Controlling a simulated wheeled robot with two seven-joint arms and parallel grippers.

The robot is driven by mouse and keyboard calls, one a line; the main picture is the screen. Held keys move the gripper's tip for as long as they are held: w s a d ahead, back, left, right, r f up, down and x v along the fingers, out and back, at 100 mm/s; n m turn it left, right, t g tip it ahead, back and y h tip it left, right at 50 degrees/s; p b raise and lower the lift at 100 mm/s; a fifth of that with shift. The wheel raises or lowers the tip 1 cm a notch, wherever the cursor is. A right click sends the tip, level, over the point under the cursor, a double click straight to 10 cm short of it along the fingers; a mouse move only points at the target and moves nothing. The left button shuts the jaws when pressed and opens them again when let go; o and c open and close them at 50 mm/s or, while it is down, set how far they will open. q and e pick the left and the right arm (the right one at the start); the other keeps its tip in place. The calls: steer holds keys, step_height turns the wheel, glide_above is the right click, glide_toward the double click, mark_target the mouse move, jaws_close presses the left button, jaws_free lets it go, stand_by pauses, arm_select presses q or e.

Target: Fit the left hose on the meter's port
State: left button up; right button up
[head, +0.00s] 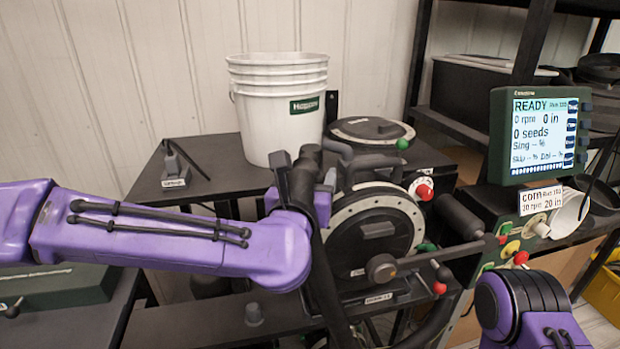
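The seed meter (372,235) is a round black disc housing with a pale marked rim, standing on the dark bench. A thick dark elbow piece (362,162) sits at its upper left; I cannot tell whether it is the port or part of a hose. A long dark hose-like length (322,270) runs down from my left gripper along the meter's left side. My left gripper (306,168) is at the meter's upper left, in front of the bucket. Its fingers blend with dark parts, so its grip is unclear. My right arm shows at lower right; its gripper is out of view.
A white bucket stack (280,105) stands behind my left gripper. A round lid-like disc (372,129) lies behind the meter. A monitor reading READY (541,135) stands at right above a control panel (505,235) with coloured knobs. A curved black hose (432,325) hangs below the meter.

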arm_select(q)
steer(key=shift+f+b, duration=0.4)
steer(key=shift+b, duration=0.05)
steer(key=o, duration=1.4)
steer(key=s+b, duration=0.1)
steer(key=s, duration=0.2)
steer(key=s+a+b, duration=0.1)
steer(key=s, duration=0.3)
steer(key=s+b, duration=0.1)
steer(key=s, duration=0.2)
steer(key=shift+s+a, duration=0.25)
steer(key=shift+a, duration=0.05)
